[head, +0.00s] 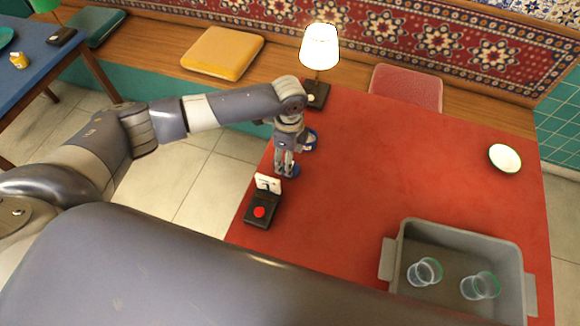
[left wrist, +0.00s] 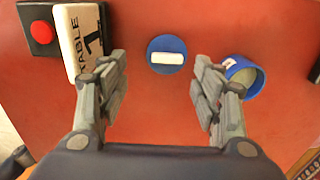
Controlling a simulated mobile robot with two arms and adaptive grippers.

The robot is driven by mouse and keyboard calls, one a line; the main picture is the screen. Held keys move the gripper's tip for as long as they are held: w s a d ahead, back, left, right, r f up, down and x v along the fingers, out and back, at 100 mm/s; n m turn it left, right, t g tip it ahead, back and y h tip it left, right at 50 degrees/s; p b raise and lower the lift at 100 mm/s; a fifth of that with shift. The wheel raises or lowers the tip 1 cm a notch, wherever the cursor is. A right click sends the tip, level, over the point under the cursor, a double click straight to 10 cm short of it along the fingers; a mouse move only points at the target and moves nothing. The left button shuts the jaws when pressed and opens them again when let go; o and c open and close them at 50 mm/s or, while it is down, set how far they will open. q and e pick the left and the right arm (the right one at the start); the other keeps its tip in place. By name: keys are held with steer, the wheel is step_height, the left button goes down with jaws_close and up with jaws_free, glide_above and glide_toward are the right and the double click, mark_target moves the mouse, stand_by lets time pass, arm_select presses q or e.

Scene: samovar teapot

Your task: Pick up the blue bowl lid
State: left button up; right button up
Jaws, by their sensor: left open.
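The blue lid (left wrist: 166,43) lies flat on the red table, round, with a white bar handle (left wrist: 166,58) on top. In the head view the lid (head: 293,172) is partly hidden by my left gripper (head: 285,163). My left gripper also shows in the left wrist view (left wrist: 160,78), open and empty, pointing down over the table with the lid between and just beyond its fingertips. A blue bowl (left wrist: 246,77) stands beside the right finger there; in the head view the bowl (head: 311,139) is just behind the gripper. My right gripper is not in view.
A black box with a red button (head: 261,214) and a white table card (head: 267,184) stand close to the lid. A lamp (head: 319,52) is behind. A grey bin (head: 461,235) with glasses and a white bowl (head: 505,158) are to the right. The table's middle is clear.

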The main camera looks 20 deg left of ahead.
arm_select(q)
steer(key=shift+w+f, duration=0.15)
steer(key=shift+f, duration=0.15)
steer(key=f, duration=0.2)
steer(key=f+p, duration=0.1)
steer(key=f, duration=0.1)
steer(key=shift+w, duration=0.35)
steer(key=shift+f, duration=0.45)
steer(key=c, duration=1)
arm_select(e)
steer(key=shift+w+d+r, duration=0.1)
steer(key=shift+w+r, duration=0.55)
steer(key=shift+w, duration=0.1)
